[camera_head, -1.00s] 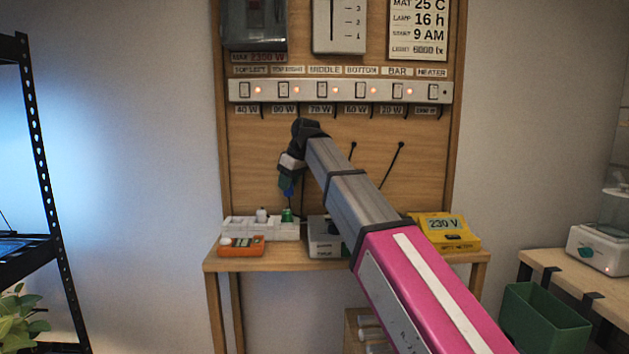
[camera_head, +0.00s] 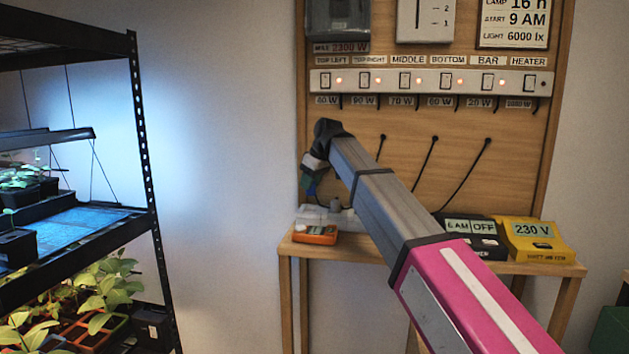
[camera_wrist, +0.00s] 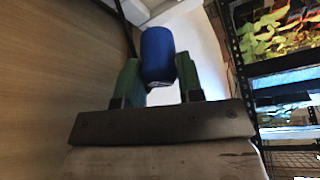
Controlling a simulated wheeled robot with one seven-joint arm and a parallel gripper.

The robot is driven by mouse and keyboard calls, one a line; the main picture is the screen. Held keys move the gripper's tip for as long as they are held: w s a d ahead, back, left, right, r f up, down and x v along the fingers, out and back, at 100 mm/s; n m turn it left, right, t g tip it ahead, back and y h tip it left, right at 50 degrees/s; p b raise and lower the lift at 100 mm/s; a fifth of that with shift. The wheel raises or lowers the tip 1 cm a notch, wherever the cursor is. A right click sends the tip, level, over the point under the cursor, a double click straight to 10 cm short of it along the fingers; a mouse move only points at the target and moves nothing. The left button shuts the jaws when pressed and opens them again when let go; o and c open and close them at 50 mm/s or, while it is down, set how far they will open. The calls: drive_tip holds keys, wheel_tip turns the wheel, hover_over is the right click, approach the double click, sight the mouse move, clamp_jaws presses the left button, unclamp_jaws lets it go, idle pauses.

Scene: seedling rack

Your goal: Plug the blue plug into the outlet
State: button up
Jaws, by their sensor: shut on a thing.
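The blue plug (camera_wrist: 157,55) is between the two green fingers of my gripper (camera_wrist: 160,82) in the wrist view. My gripper is shut on it, and a dark cord runs from near the plug along the board. In the head view, my gripper (camera_head: 309,187) hangs above the left end of the bench, and the plug there is too small and dark to make out clearly. A white outlet strip (camera_head: 313,214) lies on the bench below my gripper, partly hidden behind my arm. I cannot tell which of its sockets are free.
An orange device (camera_head: 316,235) sits in front of the strip. A switch bar (camera_head: 425,82) crosses the board (camera_head: 440,120). A seedling rack (camera_head: 146,150) stands at left.

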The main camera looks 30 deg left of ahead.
sight(312, 195)
drive_tip(key=shift+f, duration=3)
drive_tip(key=o, duration=1)
drive_tip(key=v, duration=1.1)
drive_tip(key=shift+f, duration=0.1)
